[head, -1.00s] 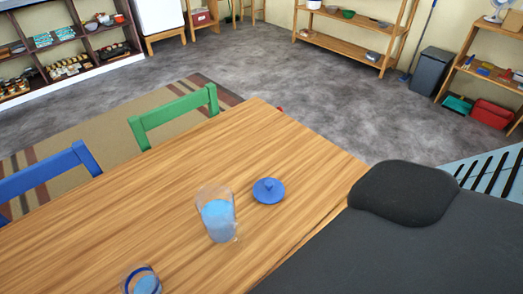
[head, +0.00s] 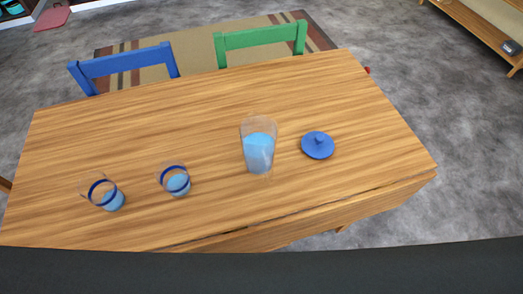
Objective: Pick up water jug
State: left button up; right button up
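The water jug (head: 259,150) is a clear vessel with light blue water in it. It stands upright on the wooden table (head: 200,125), right of the middle. A round blue lid (head: 318,145) with a knob lies on the table just right of the jug, apart from it. Neither of my grippers shows in the head view, and nothing is touching the jug.
Two clear glasses with blue bands and blue water stand left of the jug, one nearer (head: 175,180) and one farther left (head: 102,192). A blue chair (head: 125,65) and a green chair (head: 262,38) stand at the far edge. The table between is clear.

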aim_at(258, 133)
jog(key=u, duration=0.8)
jog(key=k+l+u, duration=0.1)
jog(key=l+u, duration=0.25)
jog(key=k+l+u, duration=0.1)
jog(key=u, duration=0.25)
jog(key=k+l+u, duration=0.15)
jog(key=u, duration=0.15)
jog(key=k+l+u, duration=0.4)
jog(key=k+l, duration=0.2)
jog(key=k, duration=0.15)
jog(key=k+l, duration=0.25)
jog(key=k, duration=0.25)
jog(key=i+l, duration=0.3)
jog(key=i, duration=0.2)
